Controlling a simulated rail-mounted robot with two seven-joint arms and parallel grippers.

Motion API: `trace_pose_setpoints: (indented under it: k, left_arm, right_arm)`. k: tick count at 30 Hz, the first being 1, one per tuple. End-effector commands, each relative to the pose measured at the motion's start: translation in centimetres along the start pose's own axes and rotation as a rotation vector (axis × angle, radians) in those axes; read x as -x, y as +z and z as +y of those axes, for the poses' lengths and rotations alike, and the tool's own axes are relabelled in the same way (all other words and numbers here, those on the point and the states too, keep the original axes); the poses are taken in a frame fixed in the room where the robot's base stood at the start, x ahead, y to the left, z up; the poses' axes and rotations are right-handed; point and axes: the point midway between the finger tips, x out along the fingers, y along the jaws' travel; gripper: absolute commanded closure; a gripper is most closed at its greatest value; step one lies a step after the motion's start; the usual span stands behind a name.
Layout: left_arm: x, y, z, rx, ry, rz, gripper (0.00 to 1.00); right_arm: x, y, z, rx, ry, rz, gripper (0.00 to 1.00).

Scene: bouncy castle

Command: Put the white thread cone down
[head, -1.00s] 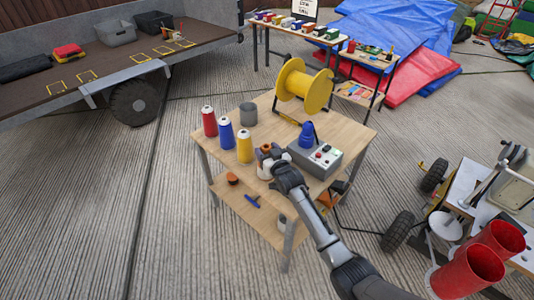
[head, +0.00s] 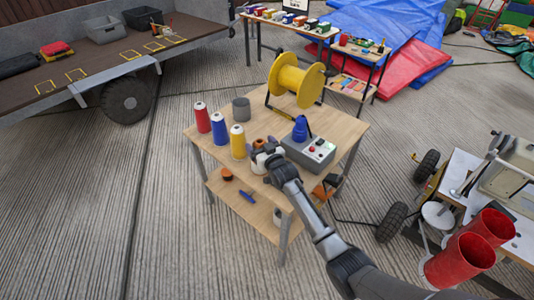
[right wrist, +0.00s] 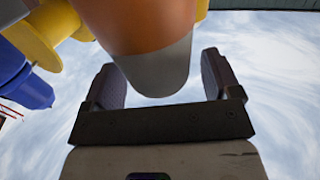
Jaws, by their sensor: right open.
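My right gripper (head: 262,154) is low at the front of the wooden table (head: 335,130), just right of the yellow thread cone (head: 238,145). It is open around or beside a pale thing with an orange-brown top (head: 258,144), probably the white thread cone, mostly hidden by the gripper. In the right wrist view, an orange body with a grey rounded end (right wrist: 150,50) shows between the spread fingers. I cannot tell whether it touches them. A red cone (head: 202,118) and a blue cone (head: 220,130) stand upright to the left. My left gripper is out of view.
A grey cup (head: 241,109) stands behind the cones. A large yellow spool (head: 297,80) stands at the back. A grey control box (head: 309,152) with a blue item (head: 300,130) is close to the gripper's right.

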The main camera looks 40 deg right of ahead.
Motion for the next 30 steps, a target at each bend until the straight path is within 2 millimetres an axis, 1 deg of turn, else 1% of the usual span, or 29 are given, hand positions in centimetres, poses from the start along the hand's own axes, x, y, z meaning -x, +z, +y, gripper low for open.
trace_pose_setpoints:
  k: [5,9,15,18,22,30]
  left_arm:
    - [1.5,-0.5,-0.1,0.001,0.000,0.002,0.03]
    - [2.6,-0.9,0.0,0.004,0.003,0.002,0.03]
    - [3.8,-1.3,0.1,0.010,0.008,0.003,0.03]
    - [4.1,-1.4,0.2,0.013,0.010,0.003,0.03]
    - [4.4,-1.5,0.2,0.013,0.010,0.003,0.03]
    - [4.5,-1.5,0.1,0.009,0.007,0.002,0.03]
  right_arm:
    - [2.6,-0.2,0.0,0.000,0.000,-0.004,0.17]
    - [5.3,-0.2,0.0,-0.001,-0.001,-0.004,0.17]
    - [8.8,-0.1,0.0,-0.001,-0.001,-0.004,0.17]
    - [10.1,0.0,0.0,-0.001,-0.001,-0.003,0.17]
    - [11.2,0.0,0.0,-0.001,0.000,-0.002,0.17]
    - [12.1,0.3,-0.1,0.002,-0.003,-0.012,0.17]
